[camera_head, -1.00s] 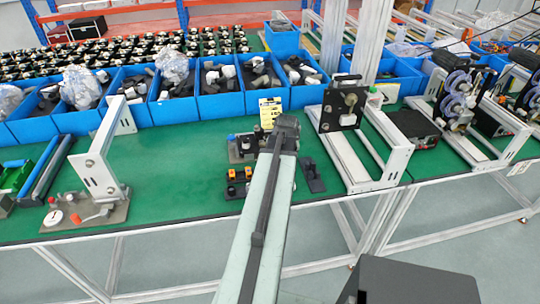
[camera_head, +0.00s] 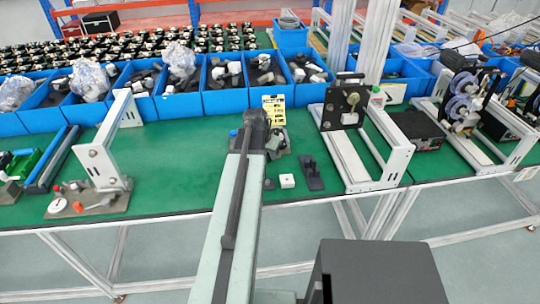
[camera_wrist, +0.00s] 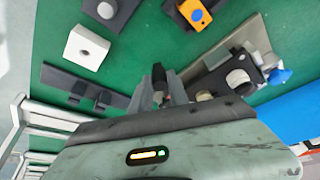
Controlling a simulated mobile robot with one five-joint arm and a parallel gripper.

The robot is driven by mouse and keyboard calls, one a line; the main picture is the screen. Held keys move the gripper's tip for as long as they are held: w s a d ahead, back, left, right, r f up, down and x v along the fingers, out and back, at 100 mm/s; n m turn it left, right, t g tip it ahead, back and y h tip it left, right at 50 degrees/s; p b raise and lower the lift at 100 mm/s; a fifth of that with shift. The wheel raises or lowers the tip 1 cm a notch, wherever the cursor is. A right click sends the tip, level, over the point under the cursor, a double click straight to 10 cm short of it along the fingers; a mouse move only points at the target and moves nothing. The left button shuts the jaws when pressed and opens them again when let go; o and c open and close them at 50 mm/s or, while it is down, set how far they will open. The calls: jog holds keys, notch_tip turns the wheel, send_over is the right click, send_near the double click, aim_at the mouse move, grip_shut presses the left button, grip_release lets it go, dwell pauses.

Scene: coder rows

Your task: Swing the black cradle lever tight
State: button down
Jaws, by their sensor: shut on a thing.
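My gripper (camera_wrist: 160,92) reaches over the green bench in the wrist view, its two grey fingers closed around a dark upright piece (camera_wrist: 158,74) that looks like the black cradle lever. Beside it on the right is a grey fixture (camera_wrist: 222,80) with a round grey knob and a blue knob. In the head view, my arm covers much of this fixture (camera_head: 277,141); the lever itself and my fingertips cannot be made out there.
A black bracket (camera_wrist: 84,88) and a white block (camera_wrist: 87,47) lie left of the gripper. A yellow card (camera_head: 273,110) and blue bins (camera_head: 222,103) stand behind; a white-framed stand (camera_head: 350,150) is at right.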

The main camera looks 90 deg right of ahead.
jog(key=shift+d, duration=0.15)
jog(key=c, duration=1.3)
grip_release()
jog(key=shift+o, duration=0.2)
jog(key=p+v, duration=0.7)
jog(key=v, duration=0.1)
jog(key=shift+f, duration=0.1)
